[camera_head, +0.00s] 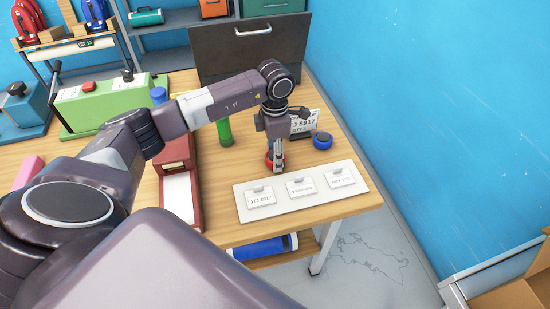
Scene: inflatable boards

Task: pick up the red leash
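The red leash, seemingly a small red round coil (268,160), lies on the wooden table (238,178) behind the white board. Only parts of it show, because my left gripper's fingers cover much of it. My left gripper (278,168) points straight down at the coil, with its fingertips at or just in front of it. The fingers look close together, but I cannot tell whether they grip the coil. My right gripper is not in view.
A white board (243,209) with label cards lies in front. A green cylinder (224,133) and a red box (194,188) stand left. A blue wall (440,110) bounds the right.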

